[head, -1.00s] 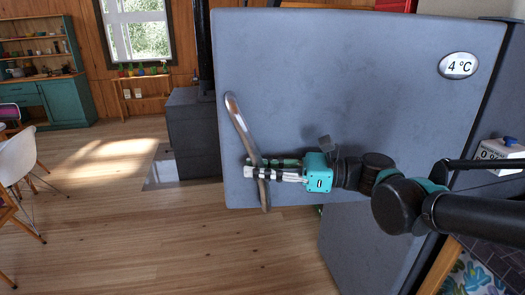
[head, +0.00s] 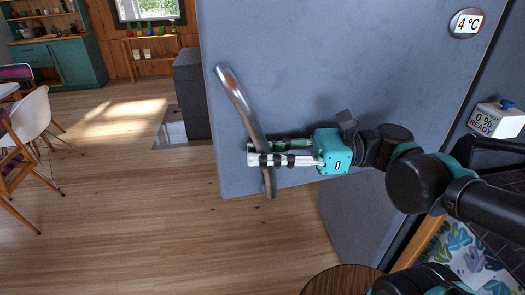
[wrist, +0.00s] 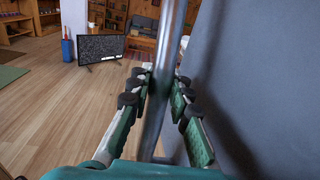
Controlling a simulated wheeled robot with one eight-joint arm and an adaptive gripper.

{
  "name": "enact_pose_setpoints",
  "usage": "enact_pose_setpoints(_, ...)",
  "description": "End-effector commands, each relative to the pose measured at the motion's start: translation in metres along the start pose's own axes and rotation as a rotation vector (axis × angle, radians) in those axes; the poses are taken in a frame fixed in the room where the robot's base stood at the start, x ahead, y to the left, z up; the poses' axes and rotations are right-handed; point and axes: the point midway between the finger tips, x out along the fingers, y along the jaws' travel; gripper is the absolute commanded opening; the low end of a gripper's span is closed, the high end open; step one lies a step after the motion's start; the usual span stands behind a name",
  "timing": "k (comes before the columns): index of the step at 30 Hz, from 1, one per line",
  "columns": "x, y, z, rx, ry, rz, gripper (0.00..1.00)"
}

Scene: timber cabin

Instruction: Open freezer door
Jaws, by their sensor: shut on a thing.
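The upper door (head: 320,70) of a grey fridge-freezer fills the middle of the head view, with an oval display reading 4 °C at its upper right. A long curved metal handle (head: 236,95) runs down its left side. My gripper (head: 262,154) is around the lower part of this handle and shut on it. In the wrist view the handle (wrist: 164,85) passes between the two fingers (wrist: 160,110). The lower door (head: 350,225) shows below, partly hidden by my arm. I cannot tell from these views which door is the freezer's.
A white box reading "0 % READY" (head: 497,120) is at the right. A round wooden top (head: 340,282) is at the bottom. A white chair (head: 32,115) stands at the far left. The wooden floor (head: 150,220) left of the door is clear.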

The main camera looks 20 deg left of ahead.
Motion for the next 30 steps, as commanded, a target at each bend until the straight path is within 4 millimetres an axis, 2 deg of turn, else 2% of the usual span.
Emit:
enact_pose_setpoints(2, 0.0, -0.001, 0.001, 0.0, -0.001, -0.002, 0.0)
enact_pose_setpoints(3, 0.0, -0.001, 0.001, 0.0, -0.001, -0.002, 0.22)
enact_pose_setpoints(8, 0.0, -0.001, 0.001, 0.0, -0.001, -0.002, 0.41)
enact_pose_setpoints(20, -0.003, -0.001, 0.0, 0.0, -0.001, -0.002, 0.41)
enact_pose_setpoints(30, -0.033, -0.002, 0.0, 0.0, 0.0, -0.006, 0.41)
